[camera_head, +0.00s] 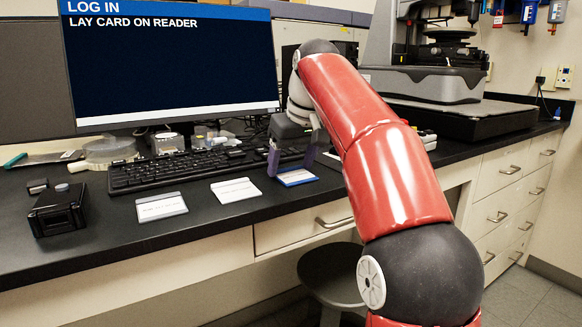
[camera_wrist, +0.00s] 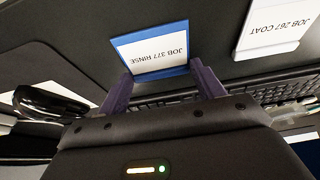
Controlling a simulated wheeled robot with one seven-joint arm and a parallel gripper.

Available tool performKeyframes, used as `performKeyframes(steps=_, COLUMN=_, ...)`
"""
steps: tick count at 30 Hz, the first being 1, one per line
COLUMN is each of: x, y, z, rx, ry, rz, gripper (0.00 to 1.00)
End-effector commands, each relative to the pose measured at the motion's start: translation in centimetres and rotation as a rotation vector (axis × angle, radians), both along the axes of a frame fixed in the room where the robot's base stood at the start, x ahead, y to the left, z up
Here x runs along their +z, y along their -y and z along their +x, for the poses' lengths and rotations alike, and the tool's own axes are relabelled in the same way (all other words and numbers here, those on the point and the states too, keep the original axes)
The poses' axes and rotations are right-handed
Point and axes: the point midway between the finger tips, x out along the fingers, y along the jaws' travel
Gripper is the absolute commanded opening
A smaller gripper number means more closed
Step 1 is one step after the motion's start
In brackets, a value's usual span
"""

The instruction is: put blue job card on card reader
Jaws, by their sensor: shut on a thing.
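The blue job card (camera_head: 297,177) is a white card with a blue border at the front of the black bench, right of two other cards. In the wrist view the card (camera_wrist: 152,50) reads "JOB 377 RINSE" and sits between the fingertips. My gripper (camera_head: 291,163) points down over the card and is shut on its edges; its fingers also show in the wrist view (camera_wrist: 160,78). The card looks flat, at or very near the bench top; I cannot tell if it touches. The black box (camera_head: 57,211) at the bench's left front appears to be the card reader.
A grey-edged card (camera_head: 161,206) and a white card (camera_head: 236,189) lie between the blue card and the black box. A keyboard (camera_head: 180,168) lies behind them, below a monitor (camera_head: 170,65) reading "LAY CARD ON READER". Small dark items (camera_head: 62,188) lie behind the box.

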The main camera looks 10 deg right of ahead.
Motion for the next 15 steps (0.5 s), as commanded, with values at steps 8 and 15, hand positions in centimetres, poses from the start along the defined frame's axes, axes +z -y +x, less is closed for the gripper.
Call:
performKeyframes(steps=8, x=-0.08, y=0.01, z=-0.06, rx=-0.001, ry=0.0, rz=0.0, gripper=0.71)
performKeyframes(steps=15, x=-0.05, y=0.0, z=-0.07, rx=-0.001, ry=-0.001, rz=0.0, gripper=0.89)
